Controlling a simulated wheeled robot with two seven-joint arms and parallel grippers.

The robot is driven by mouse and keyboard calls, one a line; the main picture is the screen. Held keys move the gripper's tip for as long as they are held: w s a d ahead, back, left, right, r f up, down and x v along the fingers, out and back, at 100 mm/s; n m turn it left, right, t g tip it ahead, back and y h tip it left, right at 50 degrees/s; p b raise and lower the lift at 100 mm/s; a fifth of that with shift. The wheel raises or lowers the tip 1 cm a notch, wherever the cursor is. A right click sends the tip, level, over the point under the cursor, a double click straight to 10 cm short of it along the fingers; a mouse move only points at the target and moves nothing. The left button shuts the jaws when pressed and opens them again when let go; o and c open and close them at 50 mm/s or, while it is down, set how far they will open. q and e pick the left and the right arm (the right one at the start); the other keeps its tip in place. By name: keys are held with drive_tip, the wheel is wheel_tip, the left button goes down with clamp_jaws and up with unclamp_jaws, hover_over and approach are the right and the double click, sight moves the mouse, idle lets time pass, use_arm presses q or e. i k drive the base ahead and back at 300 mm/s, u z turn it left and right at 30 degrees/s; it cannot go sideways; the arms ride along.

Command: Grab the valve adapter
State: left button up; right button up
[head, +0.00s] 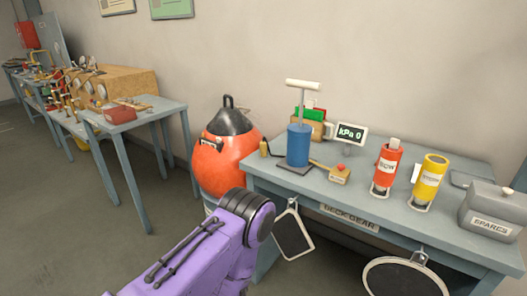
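A small brass-coloured fitting (263,148) stands upright at the left end of the grey-blue work table (284,180), beside a blue hand pump. It may be the valve adapter; no label on it can be read. A small yellow block (340,175) with a label too small to read lies right of the pump, with a brown handle-like part on it. My purple arm link reaches up from the bottom, in front of the table's left end. Neither gripper shows.
The blue pump (299,143) has a white handle. Red (386,168) and yellow (428,182) canisters and a grey SPARES box (494,208) stand on the right. A kPa display (351,134) sits behind. An orange buoy (222,160) stands left of the table.

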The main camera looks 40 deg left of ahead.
sight(262, 145)
drive_tip(key=u, duration=2.55)
drive_tip(key=i, duration=2.1)
drive_tip(key=z, duration=2.05)
